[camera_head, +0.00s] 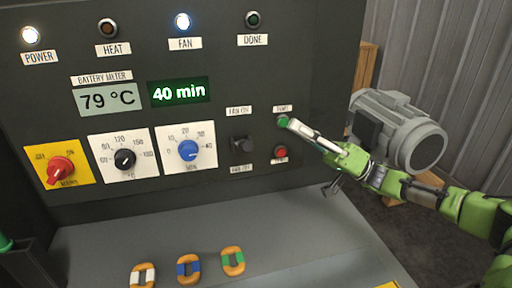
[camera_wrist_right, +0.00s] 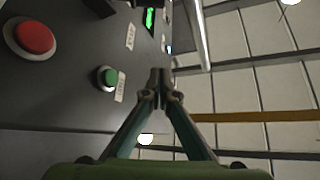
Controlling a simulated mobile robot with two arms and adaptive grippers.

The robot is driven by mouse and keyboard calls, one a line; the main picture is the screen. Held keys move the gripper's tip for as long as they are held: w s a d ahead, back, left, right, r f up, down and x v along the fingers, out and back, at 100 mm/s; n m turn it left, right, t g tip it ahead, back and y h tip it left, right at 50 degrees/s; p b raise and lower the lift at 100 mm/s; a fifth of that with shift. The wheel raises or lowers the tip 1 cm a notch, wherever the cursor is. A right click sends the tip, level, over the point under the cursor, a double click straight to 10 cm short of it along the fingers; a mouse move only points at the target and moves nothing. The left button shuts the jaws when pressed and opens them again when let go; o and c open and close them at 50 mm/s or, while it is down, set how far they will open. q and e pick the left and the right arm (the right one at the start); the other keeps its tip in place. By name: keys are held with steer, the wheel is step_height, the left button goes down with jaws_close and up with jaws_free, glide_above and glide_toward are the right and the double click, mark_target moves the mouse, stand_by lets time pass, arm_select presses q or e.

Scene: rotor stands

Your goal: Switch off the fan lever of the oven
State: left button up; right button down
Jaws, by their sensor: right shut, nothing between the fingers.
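The fan lever (camera_head: 241,145) is a dark stub on the oven's front panel, between a FAN ON label above and a FAN OFF label below. Its exact tilt is hard to tell. The FAN lamp (camera_head: 183,21) glows bright. My right gripper (camera_head: 290,123) is shut and empty, to the right of the lever and apart from it. In the head view its tips overlap the green start button (camera_head: 282,120). In the right wrist view the shut tips (camera_wrist_right: 160,76) are beside the green button (camera_wrist_right: 108,78), with a gap in the picture. My left gripper is not in view.
A red stop button (camera_head: 280,152) is below the green one. Red, black and blue dials (camera_head: 188,150) are left of the lever. The display reads 40 min. Several coloured rings (camera_head: 188,268) lie on the grey ledge (camera_head: 110,238). A grey motor (camera_head: 400,125) stands at right.

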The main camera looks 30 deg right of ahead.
mark_target(245, 146)
arm_select(q)
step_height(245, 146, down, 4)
steer(key=b, duration=0.3)
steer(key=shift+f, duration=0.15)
arm_select(e)
steer(key=f, duration=0.4)
steer(key=shift+w+f, duration=0.15)
steer(key=shift+w, duration=0.1)
steer(key=p+x, duration=0.4)
steer(key=x, duration=0.6)
arm_select(q)
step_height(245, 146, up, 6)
steer(key=p, duration=0.1)
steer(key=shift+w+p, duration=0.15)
steer(key=shift+p, duration=0.15)
arm_select(e)
steer(key=f, duration=0.1)
steer(key=s+a+f, duration=0.1)
steer(key=f, duration=0.1)
steer(key=shift+s+a+f, duration=0.25)
steer(key=shift+a, duration=0.15)
